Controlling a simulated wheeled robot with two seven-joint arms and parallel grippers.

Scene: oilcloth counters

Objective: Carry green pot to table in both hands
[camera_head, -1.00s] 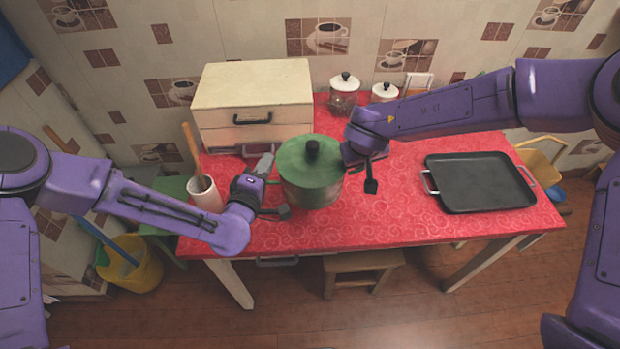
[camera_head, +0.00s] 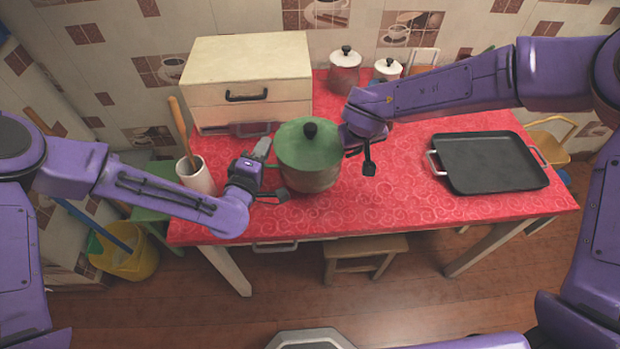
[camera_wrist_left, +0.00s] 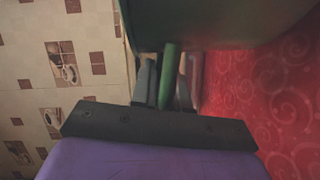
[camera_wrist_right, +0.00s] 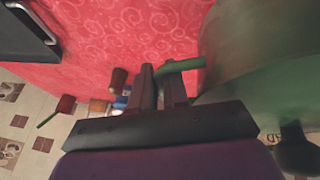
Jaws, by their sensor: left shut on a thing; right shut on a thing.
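The green pot (camera_head: 309,165) with its green lid and black knob is upright between my two grippers, over the red-covered table (camera_head: 400,215). I cannot tell whether its base touches the cloth. My left gripper (camera_head: 272,172) is at the pot's left side, shut on a green handle (camera_wrist_left: 168,75) in the left wrist view. My right gripper (camera_head: 358,158) is at the pot's right side, shut on the other green handle (camera_wrist_right: 180,66) in the right wrist view. The pot wall also shows in the right wrist view (camera_wrist_right: 245,75).
A black tray (camera_head: 490,163) lies on the table's right. A white utensil holder (camera_head: 197,177) stands left of my left gripper, before a cream drawer box (camera_head: 250,75). Lidded jars (camera_head: 345,72) stand behind. A stool (camera_head: 365,247) is under the table, a yellow bucket (camera_head: 128,255) at left.

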